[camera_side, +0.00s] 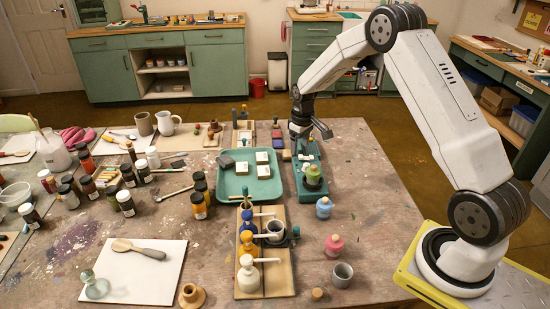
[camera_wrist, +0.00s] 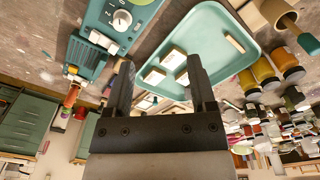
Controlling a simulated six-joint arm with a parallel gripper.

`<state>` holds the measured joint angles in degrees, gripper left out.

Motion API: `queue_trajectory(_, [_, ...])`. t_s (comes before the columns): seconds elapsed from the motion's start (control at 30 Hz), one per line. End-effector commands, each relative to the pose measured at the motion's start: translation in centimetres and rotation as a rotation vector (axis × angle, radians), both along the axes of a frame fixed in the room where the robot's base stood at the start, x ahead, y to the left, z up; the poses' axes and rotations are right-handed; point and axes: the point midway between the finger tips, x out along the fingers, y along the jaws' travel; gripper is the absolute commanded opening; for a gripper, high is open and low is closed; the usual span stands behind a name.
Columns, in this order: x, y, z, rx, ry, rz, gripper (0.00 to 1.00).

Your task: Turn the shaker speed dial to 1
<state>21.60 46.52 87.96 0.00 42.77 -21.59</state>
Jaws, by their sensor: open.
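In the wrist view the shaker (camera_wrist: 84,47) is at the upper left. Its pale round speed dial (camera_wrist: 121,20) faces the camera, with small white numerals around it. I cannot tell surely which numeral its pointer meets. My gripper (camera_side: 301,136) is above the far end of the shaker. In the wrist view my gripper's (camera_wrist: 159,64) two dark fingers are apart with nothing held. The dial lies beyond the left fingertip, not between the fingers.
A teal tray (camera_side: 230,187) with several white blocks lies just left of the shaker. A wooden rack (camera_side: 275,283) with bottles stands nearer the camera. Blue (camera_side: 324,208) and pink (camera_side: 334,246) bottles stand to the right. The table's right side is fairly clear.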

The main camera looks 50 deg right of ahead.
Motion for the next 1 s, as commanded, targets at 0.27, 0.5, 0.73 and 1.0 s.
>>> queue_trajectory(0.27, [1.3,-5.4,-3.5,0.014,0.038,-0.001,0.72])
queue_trajectory(0.5, [1.4,-6.7,-4.3,0.018,0.045,0.001,0.72])
queue_trajectory(0.73, [1.4,-6.7,-4.6,0.018,0.046,0.001,0.72])
queue_trajectory(1.0, [1.3,-6.7,-6.8,0.018,0.047,0.0,0.72])
